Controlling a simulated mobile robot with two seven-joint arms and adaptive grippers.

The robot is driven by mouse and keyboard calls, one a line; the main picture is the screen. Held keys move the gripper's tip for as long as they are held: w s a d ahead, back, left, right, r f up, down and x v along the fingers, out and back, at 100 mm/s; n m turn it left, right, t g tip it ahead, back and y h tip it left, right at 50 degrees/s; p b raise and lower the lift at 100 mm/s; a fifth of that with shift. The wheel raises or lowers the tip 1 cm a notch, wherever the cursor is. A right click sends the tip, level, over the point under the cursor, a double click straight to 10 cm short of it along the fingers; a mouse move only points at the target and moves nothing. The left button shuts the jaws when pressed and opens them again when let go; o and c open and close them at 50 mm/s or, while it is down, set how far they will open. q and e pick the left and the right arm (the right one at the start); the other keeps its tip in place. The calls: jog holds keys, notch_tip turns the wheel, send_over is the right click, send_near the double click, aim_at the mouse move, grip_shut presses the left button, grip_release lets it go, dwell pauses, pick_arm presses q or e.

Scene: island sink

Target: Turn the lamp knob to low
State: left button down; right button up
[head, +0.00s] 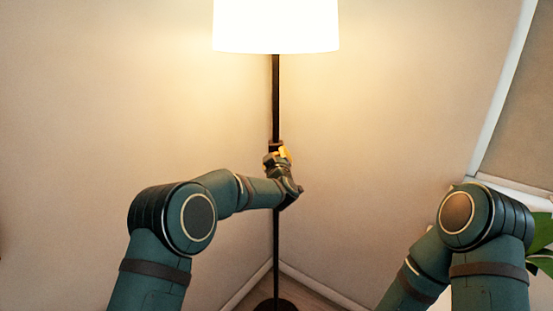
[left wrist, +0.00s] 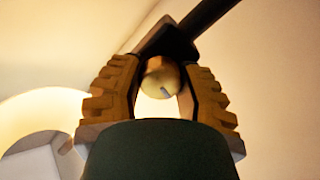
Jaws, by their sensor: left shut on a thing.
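The floor lamp (head: 276,95) stands in the corner with a lit white shade and a thin black pole. My left gripper (head: 279,155) is at a small dark box on the pole, below the shade. In the left wrist view, the round brass-coloured lamp knob (left wrist: 161,78) sits between the two ridged orange-brown fingers, and the gripper is shut on it. A short grey mark shows on the knob's face. In the head view the gripper hides the knob. My right arm shows at the lower right, but its gripper is out of view.
Beige walls (head: 400,110) meet behind the lamp. The lamp's dark round base (head: 275,305) stands on the floor at the bottom. A green-leaved plant (head: 542,240) shows at the right edge. The space between my arms is clear except for the pole.

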pick_arm(q)
jog(key=shift+a+r+n, duration=0.1)
jog(key=shift+r+n, duration=0.1)
jog(key=shift+n, duration=1.3)
jog(key=c, duration=0.6)
grip_release()
jog(key=shift+w, duration=0.1)
jog(key=shift+o, duration=0.2)
jog(key=shift+f, duration=0.1)
jog(key=shift+s, duration=0.25)
jog(key=s, duration=1.1)
jog(key=shift+s+d, duration=0.3)
jog(key=shift+d, duration=0.15)
